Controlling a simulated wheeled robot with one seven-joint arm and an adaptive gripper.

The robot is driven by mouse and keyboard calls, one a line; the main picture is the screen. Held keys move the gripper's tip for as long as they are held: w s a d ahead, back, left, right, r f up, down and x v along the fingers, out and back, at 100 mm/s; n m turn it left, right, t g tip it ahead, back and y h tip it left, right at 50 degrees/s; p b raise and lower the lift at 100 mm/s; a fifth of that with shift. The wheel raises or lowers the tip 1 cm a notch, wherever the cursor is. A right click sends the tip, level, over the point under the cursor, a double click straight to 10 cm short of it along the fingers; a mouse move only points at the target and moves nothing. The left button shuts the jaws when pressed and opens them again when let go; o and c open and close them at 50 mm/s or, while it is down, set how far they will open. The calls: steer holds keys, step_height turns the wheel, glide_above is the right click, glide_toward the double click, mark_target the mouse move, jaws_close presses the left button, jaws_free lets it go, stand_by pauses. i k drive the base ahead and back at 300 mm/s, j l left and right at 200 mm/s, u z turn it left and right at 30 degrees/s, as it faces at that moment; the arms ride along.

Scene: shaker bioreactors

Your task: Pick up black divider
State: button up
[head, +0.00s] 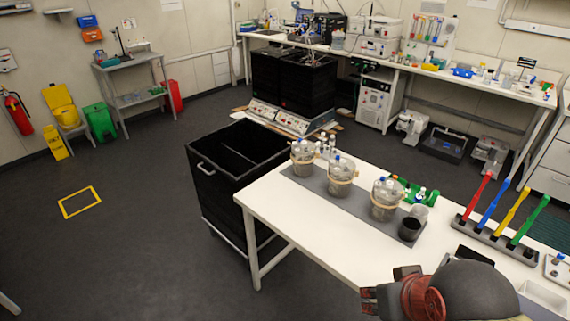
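A thin black divider (237,161) appears to stand upright inside an open black cart (222,205), splitting its inside. The cart stands on the floor at the left end of the white table, with a pale handle on its left side. The divider's lower part is hidden by the cart walls, and black on black makes its edges hard to tell. My gripper (382,285) is at the bottom right, over the near edge of the table, well apart from the cart. Its fingers point left and partly hide one another; no held thing shows.
The white table (290,225) carries several glass vessels on a grey mat (312,180), a dark cup (409,228) and a rack (500,240) of coloured handles. A dark cabinet (290,80) and control boxes (295,122) stand behind the cart. Floor left of the cart is free.

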mark_target(241, 164)
steer(key=i+j+z, duration=0.5)
steer(key=j, duration=0.2)
steer(key=i+j+z, duration=0.25)
steer(key=j, duration=0.15)
steer(key=i+j, duration=0.2)
steer(key=j, duration=0.3)
steer(key=i+j, duration=0.2)
steer(key=j, duration=0.25)
steer(key=i+j, duration=0.2)
steer(key=j, duration=0.3)
steer(key=i+j, duration=0.2)
steer(key=j, duration=0.3)
steer(key=i+j, duration=0.2)
steer(key=j, duration=0.25)
steer(key=i+j, duration=0.15)
steer(key=j, duration=0.35)
steer(key=i+j, duration=0.2)
steer(key=j, duration=0.3)
steer(key=i+j, duration=0.2)
steer(key=j, duration=0.25)
